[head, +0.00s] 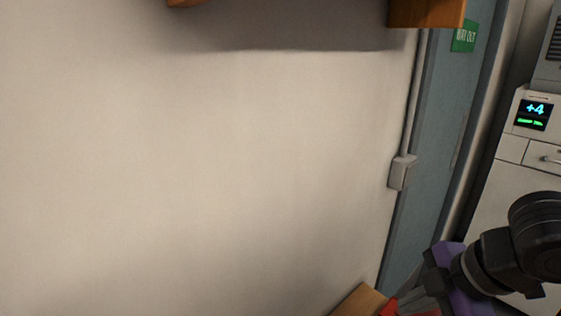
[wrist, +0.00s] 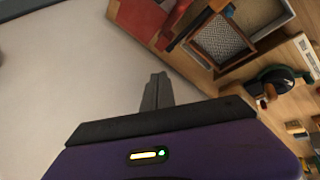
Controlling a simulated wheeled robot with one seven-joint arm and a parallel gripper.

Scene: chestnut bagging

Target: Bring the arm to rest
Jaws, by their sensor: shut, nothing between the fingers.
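My gripper shows at the lower right of the head view (head: 408,298), its purple housing and dark arm link above the corner of a wooden surface. In the wrist view my gripper (wrist: 156,88) points forward with its two grey fingers together and nothing between them. The fingers stand in front of the pale wall, to the left of the wooden table top (wrist: 218,83). I see no bag or chestnuts that I can make out clearly.
In the wrist view, a red box (wrist: 150,15) and a wooden tray with a mesh bottom (wrist: 193,42) stand on the table. A dark rounded object (wrist: 285,82) lies farther right. In the head view a white cabinet (head: 513,149) with a lit display stands right of a blue-grey door (head: 421,210).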

